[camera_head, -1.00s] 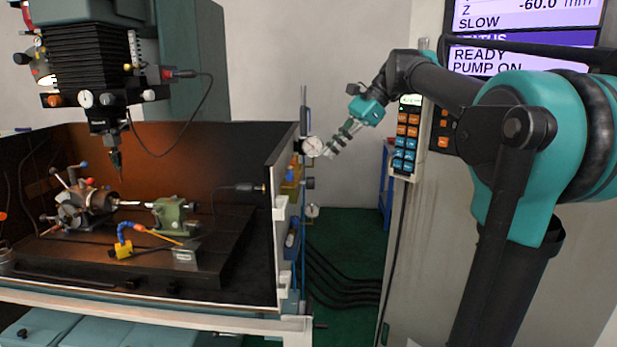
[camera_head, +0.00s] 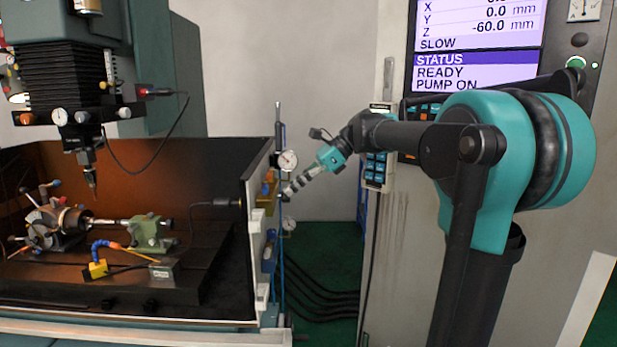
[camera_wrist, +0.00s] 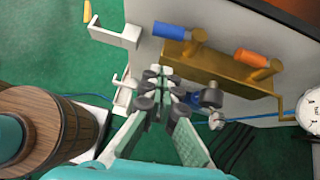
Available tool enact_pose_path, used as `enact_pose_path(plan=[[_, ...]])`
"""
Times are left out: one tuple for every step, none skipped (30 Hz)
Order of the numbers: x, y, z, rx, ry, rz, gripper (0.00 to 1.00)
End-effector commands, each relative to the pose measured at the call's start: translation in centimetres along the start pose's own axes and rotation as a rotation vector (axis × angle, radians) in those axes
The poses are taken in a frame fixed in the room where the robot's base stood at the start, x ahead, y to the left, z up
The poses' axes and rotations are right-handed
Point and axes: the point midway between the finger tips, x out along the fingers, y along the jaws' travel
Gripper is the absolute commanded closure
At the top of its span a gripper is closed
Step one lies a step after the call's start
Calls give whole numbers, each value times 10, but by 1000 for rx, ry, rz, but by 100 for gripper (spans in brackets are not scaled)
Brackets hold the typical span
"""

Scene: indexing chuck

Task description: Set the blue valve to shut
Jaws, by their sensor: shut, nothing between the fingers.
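The blue valve handle (camera_wrist: 170,32) sits on a brass manifold (camera_wrist: 225,66) at the top of the wrist view, lying sideways with its grip pointing left. An orange handle (camera_wrist: 252,58) sits beside it on the same manifold, pointing the same way. My gripper (camera_wrist: 165,82) is shut and empty, its fingertips below and a little left of the blue handle in the picture, with no visible contact. In the head view my gripper (camera_head: 288,191) is by the enclosure's right end wall. The handles are too small there to judge.
A dial gauge (camera_head: 288,160) is just above my gripper; a gauge also shows at the wrist view's right edge (camera_wrist: 310,110). White brackets (camera_wrist: 115,35) project left of the manifold. A wooden barrel-like object (camera_wrist: 55,125) is at lower left. A button pendant (camera_head: 377,165) hangs right of my gripper.

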Motion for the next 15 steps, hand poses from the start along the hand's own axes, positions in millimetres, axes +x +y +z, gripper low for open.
enact_pose_path(plan=[[5, 1, 9, -2, -1, 3, 100], [8, 1, 12, -2, -1, 3, 100], [10, 0, 16, -2, -1, 2, 100], [12, 0, 18, -2, 0, 2, 100], [14, 0, 20, -2, 0, 2, 100], [16, 0, 23, -2, 0, 2, 100], [17, 0, 24, -2, 0, 2, 100], [18, 0, 26, -1, 0, 1, 100], [19, 0, 27, 0, 0, 1, 100], [20, 0, 27, 0, 0, 0, 100], [20, 0, 28, 0, 0, 0, 100], [20, 0, 28, 0, 0, 0, 100], [20, 0, 28, 0, 0, 0, 100], [20, 0, 28, 0, 0, 0, 100], [20, 0, 28, 0, 0, 0, 100]])
